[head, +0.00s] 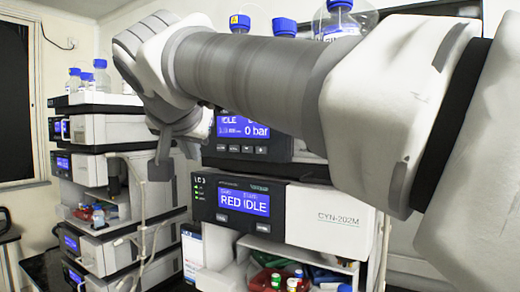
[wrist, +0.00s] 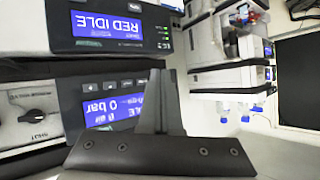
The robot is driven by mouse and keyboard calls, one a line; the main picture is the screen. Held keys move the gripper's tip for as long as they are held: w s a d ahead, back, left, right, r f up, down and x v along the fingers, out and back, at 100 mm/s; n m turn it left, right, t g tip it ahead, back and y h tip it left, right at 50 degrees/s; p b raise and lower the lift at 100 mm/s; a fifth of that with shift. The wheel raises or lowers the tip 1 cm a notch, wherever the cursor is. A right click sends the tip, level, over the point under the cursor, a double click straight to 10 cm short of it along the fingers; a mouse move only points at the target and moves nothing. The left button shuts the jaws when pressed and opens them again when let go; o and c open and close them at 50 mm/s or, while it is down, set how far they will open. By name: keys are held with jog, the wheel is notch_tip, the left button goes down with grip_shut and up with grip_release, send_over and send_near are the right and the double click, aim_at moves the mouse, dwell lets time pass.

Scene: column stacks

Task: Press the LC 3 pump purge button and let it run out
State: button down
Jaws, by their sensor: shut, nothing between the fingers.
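The LC 3 pump (head: 270,148) is the module above the unit marked LC 3 in the head view. Its blue screen (head: 242,129) reads IDLE and 0 bar, with a row of small dark buttons (head: 234,149) below it. The wrist view shows the pump screen (wrist: 114,110) upside down, with its buttons (wrist: 112,86) above it. My gripper (head: 160,168) is shut and empty, left of the pump front in the head view. In the wrist view my gripper (wrist: 158,78) overlaps the screen's edge and hides part of the panel. I cannot tell which button is purge, or whether the fingers touch the panel.
The module below (head: 245,203) reads RED IDLE. Another instrument stack (head: 98,130) with bottles on top stands at left. Open shelves with colored vials (head: 278,281) are below. My arm hides the pump's upper right.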

jog(key=shift+r, duration=0.15)
jog(key=p, duration=0.3)
send_near(229, 153)
jog(key=shift+w+a+f, duration=0.35)
jog(key=shift+w+f, duration=0.3)
jog(key=shift+w, duration=0.15)
jog(key=shift+w+a+f, duration=0.35)
jog(key=shift+w+f, duration=0.35)
jog(key=shift+w, duration=0.1)
dwell(0.9)
jog(key=shift+w+d, duration=0.25)
jog(key=shift+w, duration=0.1)
jog(key=shift+w+d+p, duration=0.2)
jog(key=shift+w+p, duration=0.1)
jog(key=shift+w, duration=0.05)
dwell(0.7)
jog(key=shift+s+a+b, duration=0.4)
jog(key=shift+s+b, duration=0.15)
jog(key=shift+s, duration=0.15)
